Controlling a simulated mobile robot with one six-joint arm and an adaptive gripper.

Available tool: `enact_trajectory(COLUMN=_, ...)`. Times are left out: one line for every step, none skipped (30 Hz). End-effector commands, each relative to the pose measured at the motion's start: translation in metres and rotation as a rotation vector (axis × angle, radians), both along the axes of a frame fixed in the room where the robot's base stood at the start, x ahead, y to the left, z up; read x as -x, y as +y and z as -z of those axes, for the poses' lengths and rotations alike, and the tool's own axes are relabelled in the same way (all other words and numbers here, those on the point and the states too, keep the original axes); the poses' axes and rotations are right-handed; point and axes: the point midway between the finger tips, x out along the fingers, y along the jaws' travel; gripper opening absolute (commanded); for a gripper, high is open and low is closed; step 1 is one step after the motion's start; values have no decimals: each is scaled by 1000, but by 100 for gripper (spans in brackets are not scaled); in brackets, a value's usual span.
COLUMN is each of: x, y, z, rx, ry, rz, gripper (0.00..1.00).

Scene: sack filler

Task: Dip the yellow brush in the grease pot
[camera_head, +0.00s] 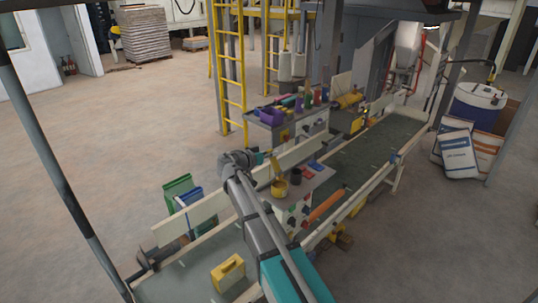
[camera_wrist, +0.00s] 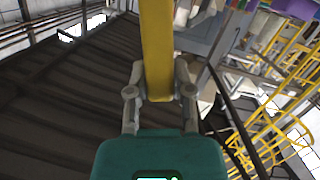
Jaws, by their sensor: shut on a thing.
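My gripper (camera_wrist: 160,92) is shut on the yellow brush (camera_wrist: 157,45), whose flat yellow handle runs up out of the top of the wrist view. In the head view the brush (camera_head: 276,163) is a small yellow strip beside the end of my arm. Its lower end is just above or inside a yellow pot (camera_head: 280,188); I cannot tell which. The bristles are not visible. A dark pot (camera_head: 296,177) stands right of the yellow pot on the same grey surface. No label shows which pot holds grease.
The grey stand (camera_head: 316,180) also carries small red and blue things, with buttons on its front. A conveyor belt (camera_head: 365,155) with pale side rails runs beside it. A yellow block (camera_head: 228,272) sits on the near belt. A cluttered bench (camera_head: 290,122) stands behind.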

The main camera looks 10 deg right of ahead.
Motion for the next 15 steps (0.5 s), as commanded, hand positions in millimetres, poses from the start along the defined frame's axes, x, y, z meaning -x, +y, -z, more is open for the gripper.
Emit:
enact_trajectory(x=0, y=0, z=-6, rx=0, ry=0, rz=0, gripper=0)
enact_trajectory(x=0, y=0, z=-8, rx=0, ry=0, rz=0, gripper=0)
enact_trajectory(x=0, y=0, z=-10, rx=0, ry=0, rz=0, gripper=0)
enact_trajectory(x=0, y=0, z=-12, rx=0, ry=0, rz=0, gripper=0)
enact_trajectory(x=0, y=0, z=-13, rx=1, ry=-1, rz=0, gripper=0)
enact_trajectory(x=0, y=0, z=-16, rx=1, ry=-1, rz=0, gripper=0)
enact_trajectory(x=0, y=0, z=-17, rx=1, ry=-1, rz=0, gripper=0)
enact_trajectory(x=0, y=0, z=-19, rx=1, ry=-1, rz=0, gripper=0)
enact_trajectory(x=0, y=0, z=-21, rx=1, ry=-1, rz=0, gripper=0)
enact_trajectory(x=0, y=0, z=-23, rx=1, ry=-1, rz=0, gripper=0)
enact_trajectory(x=0, y=0, z=-25, rx=1, ry=-1, rz=0, gripper=0)
enact_trajectory(x=0, y=0, z=-27, rx=1, ry=-1, rz=0, gripper=0)
enact_trajectory(x=0, y=0, z=-28, rx=1, ry=-1, rz=0, gripper=0)
enact_trajectory(x=0, y=0, z=-29, rx=1, ry=-1, rz=0, gripper=0)
enact_trajectory(x=0, y=0, z=-31, rx=1, ry=-1, rz=0, gripper=0)
